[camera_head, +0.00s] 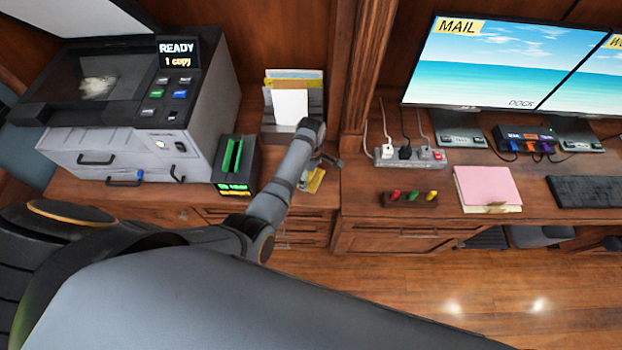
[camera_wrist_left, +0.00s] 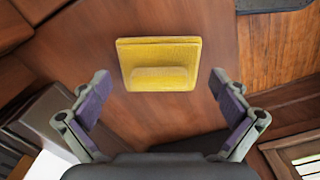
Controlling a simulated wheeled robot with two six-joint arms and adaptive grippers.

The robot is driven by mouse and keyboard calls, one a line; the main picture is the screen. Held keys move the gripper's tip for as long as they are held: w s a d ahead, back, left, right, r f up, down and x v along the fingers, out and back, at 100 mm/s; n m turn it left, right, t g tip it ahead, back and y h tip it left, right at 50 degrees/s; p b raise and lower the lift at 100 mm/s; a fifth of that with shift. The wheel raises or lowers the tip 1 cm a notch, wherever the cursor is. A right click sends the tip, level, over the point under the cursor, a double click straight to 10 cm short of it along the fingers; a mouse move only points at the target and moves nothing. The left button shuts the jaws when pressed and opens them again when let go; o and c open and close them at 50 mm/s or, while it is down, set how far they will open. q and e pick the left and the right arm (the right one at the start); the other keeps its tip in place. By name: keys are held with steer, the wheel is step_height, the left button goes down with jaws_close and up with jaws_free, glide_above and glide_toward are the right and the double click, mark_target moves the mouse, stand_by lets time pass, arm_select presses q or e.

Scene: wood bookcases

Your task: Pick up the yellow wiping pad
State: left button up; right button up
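The yellow wiping pad (camera_wrist_left: 160,58) lies flat on the wooden desk, with a raised yellow grip along its near part. It also shows in the head view (camera_head: 316,181), partly hidden behind my left gripper. My left gripper (camera_wrist_left: 163,98) is open above the desk, its two purple-padded fingers spread wide on either side, and the pad sits a little beyond the fingertips. Nothing is between the fingers. In the head view the left gripper (camera_head: 322,168) reaches down over the desk beside the pad. My right gripper is not seen in either view.
A copier (camera_head: 140,100) and a small black box with green slots (camera_head: 238,160) stand left of my arm. A paper holder (camera_head: 292,115) stands behind. A wooden upright (camera_head: 367,65) rises to the right, before a power strip (camera_head: 410,157) and pink folder (camera_head: 487,187).

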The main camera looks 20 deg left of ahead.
arm_select(q)
steer(key=c, duration=0.7)
steer(key=shift+s, duration=0.15)
steer(key=c, duration=0.7)
steer(key=shift+f, duration=0.1)
steer(key=shift+c, duration=0.2)
